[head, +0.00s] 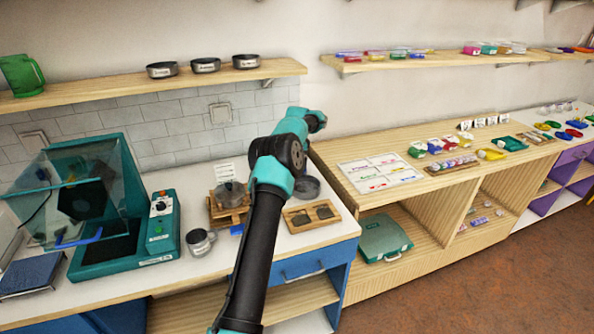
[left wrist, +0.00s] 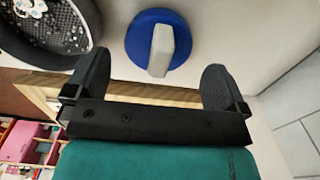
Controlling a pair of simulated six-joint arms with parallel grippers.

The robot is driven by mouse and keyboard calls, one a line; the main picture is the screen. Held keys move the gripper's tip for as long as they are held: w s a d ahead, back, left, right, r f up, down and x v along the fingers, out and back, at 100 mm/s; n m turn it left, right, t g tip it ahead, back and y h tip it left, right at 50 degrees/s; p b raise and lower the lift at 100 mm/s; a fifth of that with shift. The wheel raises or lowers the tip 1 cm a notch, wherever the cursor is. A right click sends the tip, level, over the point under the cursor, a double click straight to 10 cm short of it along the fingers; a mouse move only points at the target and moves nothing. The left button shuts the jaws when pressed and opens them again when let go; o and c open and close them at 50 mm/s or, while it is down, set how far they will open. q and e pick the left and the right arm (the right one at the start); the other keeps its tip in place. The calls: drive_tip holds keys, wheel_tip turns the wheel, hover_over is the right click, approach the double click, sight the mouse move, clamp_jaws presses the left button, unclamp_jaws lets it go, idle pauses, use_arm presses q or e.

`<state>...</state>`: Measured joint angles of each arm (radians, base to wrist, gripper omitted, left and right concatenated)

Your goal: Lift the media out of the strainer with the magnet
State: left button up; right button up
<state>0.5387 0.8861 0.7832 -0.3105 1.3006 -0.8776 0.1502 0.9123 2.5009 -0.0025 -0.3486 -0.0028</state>
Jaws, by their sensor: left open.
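My left gripper (left wrist: 155,68) is open and empty, its two dark fingers spread apart in the left wrist view. A blue disc with a pale handle (left wrist: 161,48), which looks like the magnet, lies on the white counter beyond the gap between the fingertips. It is not held. A dark round strainer (left wrist: 60,45) with a perforated bottom is cut off at the upper left. Small white pieces (left wrist: 28,8), probably the media, lie in it. In the head view my arm hides the gripper. Which round pan there is the strainer I cannot tell.
A dark round pan (head: 307,188) and a wooden board with two dark insets (head: 312,215) are right of my arm. A wooden stand (head: 228,211), metal cup (head: 200,242) and teal machine with a clear hood (head: 101,228) are left. Bare counter (head: 277,240) shows by the arm.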

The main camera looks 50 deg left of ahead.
use_arm(q)
wheel_tip(320, 180, down, 4)
drive_tip(key=shift+d+f, duration=0.1)
drive_tip(key=shift+f, duration=0.05)
idle(0.5)
drive_tip(key=c, duration=0.9)
